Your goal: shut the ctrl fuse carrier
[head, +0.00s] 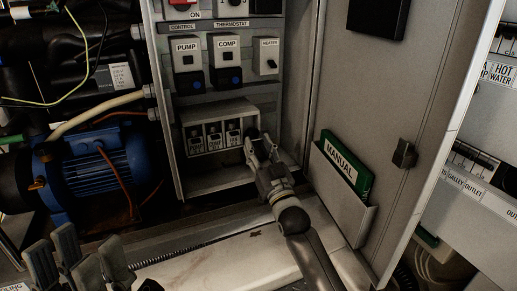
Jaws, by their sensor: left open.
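The fuse block (221,111) is a pale housing low in the open control cabinet. It holds a row of three visible fuse carriers: left (196,139), middle (214,134) and right (233,131). Their small labels are too blurred to read, so I cannot tell which is ctrl. My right gripper (256,142) is at the right end of the block, close beside the right carrier. Whether it touches anything is unclear, and its fingers are too small and dark to judge. My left gripper (76,262) is open and empty at the lower left, away from the block.
Above the block are the PUMP switch (187,55), COMP switch (226,55) and HEATER switch (266,57). The open cabinet door (395,130) stands to the right, with a green manual (343,165) in its pocket. A blue motor (105,165) and hoses fill the left.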

